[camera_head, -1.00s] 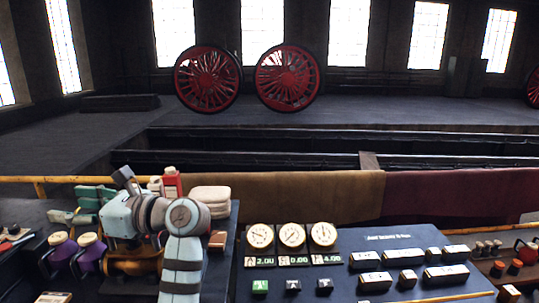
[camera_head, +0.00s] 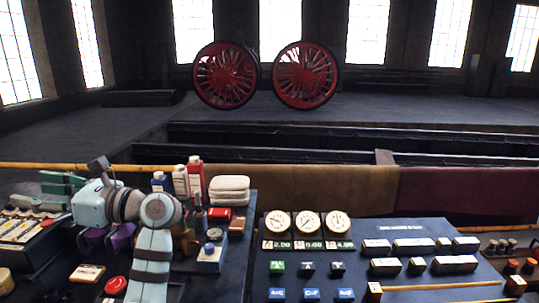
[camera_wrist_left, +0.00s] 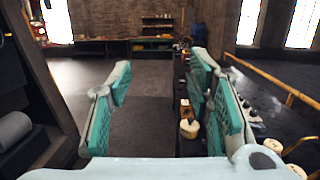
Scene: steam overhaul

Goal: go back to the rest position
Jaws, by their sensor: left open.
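My left gripper (camera_head: 64,186) has teal finger pads and is at the left of the head view, at the end of my pale arm, over the left part of the bench. In the left wrist view the two fingers (camera_wrist_left: 160,105) are spread wide apart with nothing held between them. They point along a dark floor towards a far brick wall. My right gripper shows in neither view.
A sloped dark panel (camera_head: 365,280) with three dials stands to the right. Bottles (camera_head: 181,180) and white folded pads (camera_head: 229,185) stand behind my left arm. A yellow rail (camera_head: 40,167) runs along the bench's back. Purple items (camera_head: 122,236) lie partly hidden under the arm.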

